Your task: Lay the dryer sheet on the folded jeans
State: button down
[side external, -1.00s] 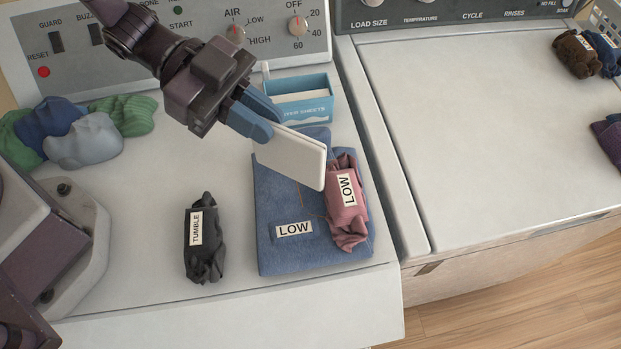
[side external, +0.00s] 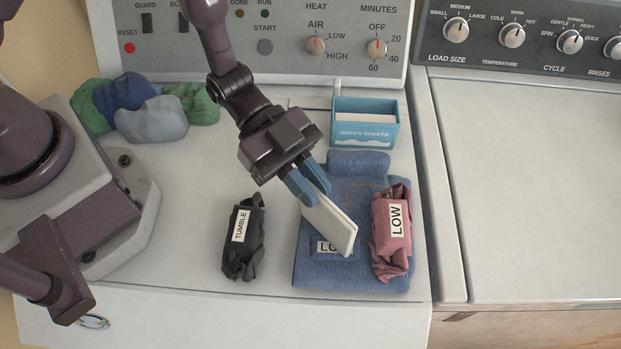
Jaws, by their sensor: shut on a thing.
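The dryer sheet (side external: 334,227) is a white flat piece, held tilted over the folded jeans (side external: 318,272). My gripper (side external: 308,192) is shut on its upper left end. The sheet's lower end hangs in front of the jeans and partly hides their LOW label (side external: 326,247); I cannot tell whether it touches them. The jeans are blue and lie on the dryer top. A mauve bundle with a LOW label (side external: 392,232) lies on their right side. The blue dryer sheets box (side external: 365,134) stands open behind the jeans with white sheets in it.
A black bundle labelled TUMBLE (side external: 243,238) lies left of the jeans. Green, blue and grey cloths (side external: 150,120) are heaped at the back left. The control panel (side external: 290,45) rises behind. The washer (side external: 545,190) on the right has a clear lid.

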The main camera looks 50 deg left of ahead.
jog(key=shift+f, duration=0.1)
jog(key=c, duration=1.2)
grip_release()
